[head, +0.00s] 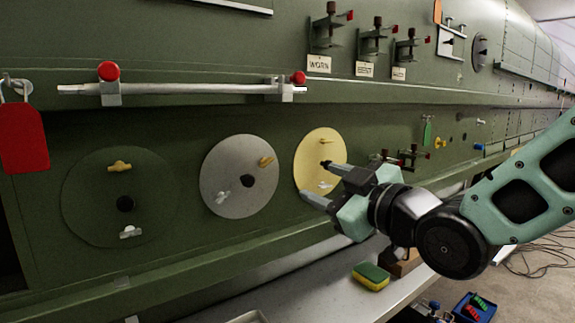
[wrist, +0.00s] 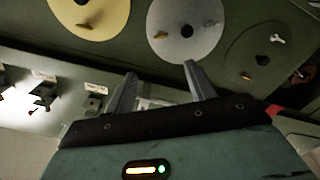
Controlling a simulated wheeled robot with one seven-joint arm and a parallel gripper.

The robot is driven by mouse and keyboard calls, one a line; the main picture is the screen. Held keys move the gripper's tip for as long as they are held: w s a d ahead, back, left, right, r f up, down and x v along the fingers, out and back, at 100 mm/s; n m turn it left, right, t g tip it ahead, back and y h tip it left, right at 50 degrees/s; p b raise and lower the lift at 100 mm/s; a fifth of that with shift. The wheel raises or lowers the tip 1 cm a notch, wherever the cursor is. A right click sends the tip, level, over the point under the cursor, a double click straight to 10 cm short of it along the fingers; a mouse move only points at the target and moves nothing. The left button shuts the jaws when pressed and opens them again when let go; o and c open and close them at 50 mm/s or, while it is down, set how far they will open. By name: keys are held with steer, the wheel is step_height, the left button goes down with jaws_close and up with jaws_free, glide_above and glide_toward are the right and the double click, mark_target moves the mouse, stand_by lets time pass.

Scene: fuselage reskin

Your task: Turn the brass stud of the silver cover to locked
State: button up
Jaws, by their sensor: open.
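The silver cover (head: 222,168) is a round disc on the green fuselage wall, between a green cover and a yellow cover. Its brass stud (head: 266,161) sits at its upper right, with the wing handle tilted. A black knob (head: 247,181) is near its middle and a steel wing stud (head: 222,197) at its lower left. The wrist view also shows the silver cover (wrist: 190,52) and its brass stud (wrist: 160,35). My gripper (head: 314,181) is open and empty, right of the silver cover and in front of the yellow one. Its fingers (wrist: 160,70) touch no stud.
The yellow cover (head: 309,155) is partly hidden by my gripper. The green cover (head: 85,205) is at left. A rail (head: 190,88) with red knobs runs above. Clamps (head: 330,35) with tags hang upper right. A yellow-green sponge (head: 371,277) lies on the bench below.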

mark_target(261, 157)
steer(key=p+x, duration=0.5)
steer(key=x, duration=1.2)
steer(key=shift+p, duration=0.3)
steer(key=shift+a, duration=0.1)
steer(key=c, duration=1)
